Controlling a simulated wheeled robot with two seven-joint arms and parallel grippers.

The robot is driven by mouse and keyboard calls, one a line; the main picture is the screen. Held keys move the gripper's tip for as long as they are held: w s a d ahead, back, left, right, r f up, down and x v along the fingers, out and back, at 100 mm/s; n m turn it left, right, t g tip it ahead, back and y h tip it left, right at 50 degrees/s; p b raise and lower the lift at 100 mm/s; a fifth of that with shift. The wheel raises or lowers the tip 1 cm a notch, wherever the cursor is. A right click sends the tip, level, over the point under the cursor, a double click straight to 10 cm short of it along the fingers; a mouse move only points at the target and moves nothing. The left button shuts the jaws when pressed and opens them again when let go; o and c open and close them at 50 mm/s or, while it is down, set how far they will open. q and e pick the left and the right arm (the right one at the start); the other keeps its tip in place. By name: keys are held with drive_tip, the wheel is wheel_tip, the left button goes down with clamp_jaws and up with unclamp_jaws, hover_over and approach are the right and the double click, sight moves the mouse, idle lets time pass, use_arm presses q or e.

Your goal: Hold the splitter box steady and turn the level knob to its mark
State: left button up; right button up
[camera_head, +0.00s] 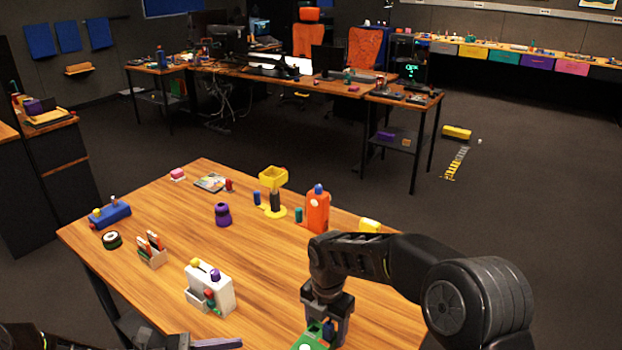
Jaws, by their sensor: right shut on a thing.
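My right gripper (327,328) points down at the table's front edge. Dark parts of my left arm (150,338) show along the bottom edge at the left.
A white box (222,292) with coloured knobs stands left of my right gripper on the wooden table (270,262). The table's middle is clear.

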use_arm(q)
drive_tip(key=shift+s+a+r, duration=0.15)
drive_tip(key=shift+a+r, duration=0.15)
drive_tip(key=shift+a, duration=0.4)
drive_tip(key=shift+s+a+r, duration=0.15)
drive_tip(key=shift+a+r, duration=0.1)
drive_tip(key=shift+a, duration=0.45)
drive_tip(key=shift+s+a+r, duration=0.15)
drive_tip(key=shift+a+r, duration=0.15)
drive_tip(key=shift+a, duration=0.4)
drive_tip(key=shift+c, duration=0.2)
